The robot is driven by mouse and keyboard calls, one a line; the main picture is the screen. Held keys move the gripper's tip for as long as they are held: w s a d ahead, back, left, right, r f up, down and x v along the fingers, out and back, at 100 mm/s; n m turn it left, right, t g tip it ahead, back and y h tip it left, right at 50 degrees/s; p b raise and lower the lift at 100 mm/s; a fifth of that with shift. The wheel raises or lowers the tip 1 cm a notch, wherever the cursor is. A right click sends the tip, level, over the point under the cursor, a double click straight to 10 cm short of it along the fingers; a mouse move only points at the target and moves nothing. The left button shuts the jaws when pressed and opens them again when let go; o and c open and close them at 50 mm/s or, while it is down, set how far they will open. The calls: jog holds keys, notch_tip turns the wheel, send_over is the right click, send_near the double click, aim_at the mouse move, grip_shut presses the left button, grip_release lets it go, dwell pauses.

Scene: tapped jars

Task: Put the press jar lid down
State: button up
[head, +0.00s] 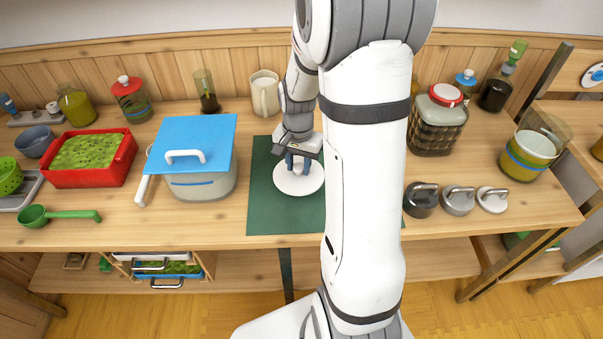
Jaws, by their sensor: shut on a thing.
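My gripper (298,164) is shut on the middle of a white round disc, which I take to be the press jar lid (299,186). The lid lies roughly flat over the dark green mat (262,211) on the table. I cannot tell whether it touches the mat or hangs just above it. My fingers and wrist hide the grip on its top. My arm covers the right part of the mat.
Left of the mat stands a pot (204,184) with a blue board (194,138) on top. A beige pitcher (265,95) stands behind the mat. Handled pieces in dark (420,203), grey (458,203) and white (493,203) sit at the right. Bare table lies beyond them.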

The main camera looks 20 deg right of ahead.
aim_at(300, 175)
jog(key=shift+s+d+f, duration=0.1)
jog(key=shift+f, duration=1.9)
jog(key=shift+f, duration=0.15)
jog(key=o, duration=0.9)
jog(key=shift+o, duration=0.2)
